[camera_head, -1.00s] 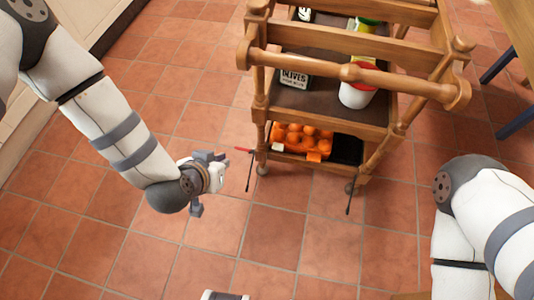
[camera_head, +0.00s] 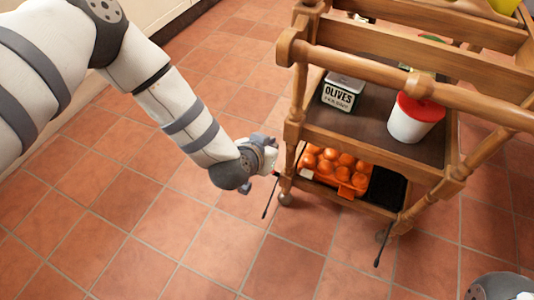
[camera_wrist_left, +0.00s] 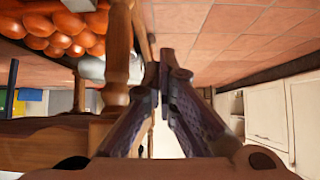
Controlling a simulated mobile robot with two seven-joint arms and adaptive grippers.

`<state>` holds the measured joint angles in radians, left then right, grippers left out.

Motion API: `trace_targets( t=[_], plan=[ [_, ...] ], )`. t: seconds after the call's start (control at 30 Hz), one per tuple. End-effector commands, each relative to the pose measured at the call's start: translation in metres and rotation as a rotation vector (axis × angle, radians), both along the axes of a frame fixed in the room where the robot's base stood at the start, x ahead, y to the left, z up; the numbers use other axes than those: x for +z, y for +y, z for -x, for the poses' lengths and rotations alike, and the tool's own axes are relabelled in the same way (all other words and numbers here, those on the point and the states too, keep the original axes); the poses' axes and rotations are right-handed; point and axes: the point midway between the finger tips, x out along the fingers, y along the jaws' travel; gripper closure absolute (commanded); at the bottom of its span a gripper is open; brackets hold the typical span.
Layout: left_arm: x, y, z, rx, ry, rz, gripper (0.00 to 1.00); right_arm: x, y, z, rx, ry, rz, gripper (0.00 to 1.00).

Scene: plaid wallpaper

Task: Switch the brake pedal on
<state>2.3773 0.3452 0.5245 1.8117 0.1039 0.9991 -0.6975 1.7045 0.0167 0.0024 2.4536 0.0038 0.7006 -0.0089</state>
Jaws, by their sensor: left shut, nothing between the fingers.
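The brake pedal is most likely one of two thin dark levers low on the wooden cart (camera_head: 292,130). The left lever (camera_head: 269,198) hangs at the cart's front left corner, with a small red piece near its top. The right lever (camera_head: 383,246) hangs near the front right wheel. My left gripper (camera_head: 271,160) is beside the cart's front left leg, just above the left lever's top; I cannot tell whether they touch. In the left wrist view its fingers (camera_wrist_left: 158,67) are shut with nothing between them, close to a turned cart post (camera_wrist_left: 118,55). My right gripper is out of view.
The cart's lower shelf holds an orange crate (camera_head: 345,190) of round orange items. The middle shelf holds an olives tin (camera_head: 341,92) and a white tub with a red lid (camera_head: 413,122). Tiled floor is clear in front. Pale cabinets (camera_wrist_left: 265,115) show in the wrist view.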

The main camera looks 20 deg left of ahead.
Motion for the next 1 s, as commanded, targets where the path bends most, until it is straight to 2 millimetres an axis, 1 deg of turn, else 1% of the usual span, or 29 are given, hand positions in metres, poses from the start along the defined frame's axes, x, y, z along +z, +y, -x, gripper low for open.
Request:
trace_targets(
  t=[0.03, 0.13, 0.17, 0.2, 0.3, 0.4, 0.5, 0.87, 1.0],
  plan=[
    [-0.014, 0.0, -0.009, 0.003, 0.002, 0.001, 1.0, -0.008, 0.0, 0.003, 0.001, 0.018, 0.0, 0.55],
    [-0.028, -0.001, -0.025, 0.002, 0.003, 0.001, 1.0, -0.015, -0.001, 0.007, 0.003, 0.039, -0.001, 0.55],
    [-0.031, -0.001, -0.023, 0.001, 0.005, 0.001, 1.0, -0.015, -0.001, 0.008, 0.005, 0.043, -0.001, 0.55],
    [-0.032, -0.001, -0.014, 0.001, 0.008, 0.002, 1.0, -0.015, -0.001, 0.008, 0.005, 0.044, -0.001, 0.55],
    [-0.037, 0.0, -0.002, 0.001, 0.004, 0.001, 1.0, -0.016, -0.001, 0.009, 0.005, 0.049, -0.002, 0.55],
    [-0.04, 0.0, 0.006, 0.0, 0.002, 0.001, 1.0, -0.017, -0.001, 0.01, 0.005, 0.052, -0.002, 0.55],
    [-0.041, 0.0, 0.009, 0.0, 0.0, 0.001, 1.0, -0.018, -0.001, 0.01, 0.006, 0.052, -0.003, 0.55],
    [-0.041, 0.0, 0.01, 0.0, -0.003, 0.0, 1.0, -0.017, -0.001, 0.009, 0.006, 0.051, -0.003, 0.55],
    [-0.042, 0.0, 0.014, -0.001, -0.027, 0.002, 1.0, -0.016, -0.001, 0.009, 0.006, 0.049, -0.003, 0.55]
  ],
)
